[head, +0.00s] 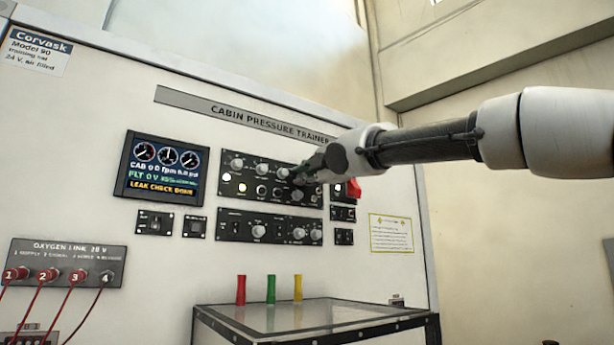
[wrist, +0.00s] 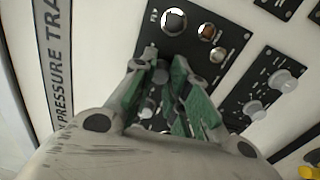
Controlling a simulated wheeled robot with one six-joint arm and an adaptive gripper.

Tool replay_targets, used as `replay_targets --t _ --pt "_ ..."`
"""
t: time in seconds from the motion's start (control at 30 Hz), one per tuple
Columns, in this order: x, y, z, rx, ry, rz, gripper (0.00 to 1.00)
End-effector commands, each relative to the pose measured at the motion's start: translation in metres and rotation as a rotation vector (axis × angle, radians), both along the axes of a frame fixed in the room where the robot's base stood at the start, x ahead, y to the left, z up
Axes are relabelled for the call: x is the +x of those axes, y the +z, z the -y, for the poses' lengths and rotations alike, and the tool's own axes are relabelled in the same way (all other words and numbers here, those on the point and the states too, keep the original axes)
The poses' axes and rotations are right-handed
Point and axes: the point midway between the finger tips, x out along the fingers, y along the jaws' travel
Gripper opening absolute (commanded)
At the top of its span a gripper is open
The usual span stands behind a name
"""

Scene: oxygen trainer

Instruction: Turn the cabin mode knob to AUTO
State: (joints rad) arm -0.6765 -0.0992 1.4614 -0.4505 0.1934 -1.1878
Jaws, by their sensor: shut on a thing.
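My gripper (head: 298,174) reaches in from the right to the upper black control panel (head: 268,158) of the cabin pressure trainer. In the wrist view its green fingers (wrist: 162,66) are closed around a small grey knob (wrist: 161,74) on that panel. The fingers hide most of the knob, its pointer and the markings around it. I cannot read the knob's label or tell which setting it points to.
A lower panel with knobs (head: 259,231) is below. A red switch cover (head: 353,187) is close right of my gripper. A display (head: 158,167) reads LEAK CHECK DONE.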

Motion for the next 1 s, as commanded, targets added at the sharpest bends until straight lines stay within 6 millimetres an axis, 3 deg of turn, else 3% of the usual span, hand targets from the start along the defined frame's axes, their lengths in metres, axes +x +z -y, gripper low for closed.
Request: replay_targets --t 0.4,1.0 --pt "0.0001 -0.0014 -0.0005 -0.172 0.001 0.113 0.0" --pt "0.0004 -0.0027 -0.0008 -0.202 0.001 0.13 0.0"
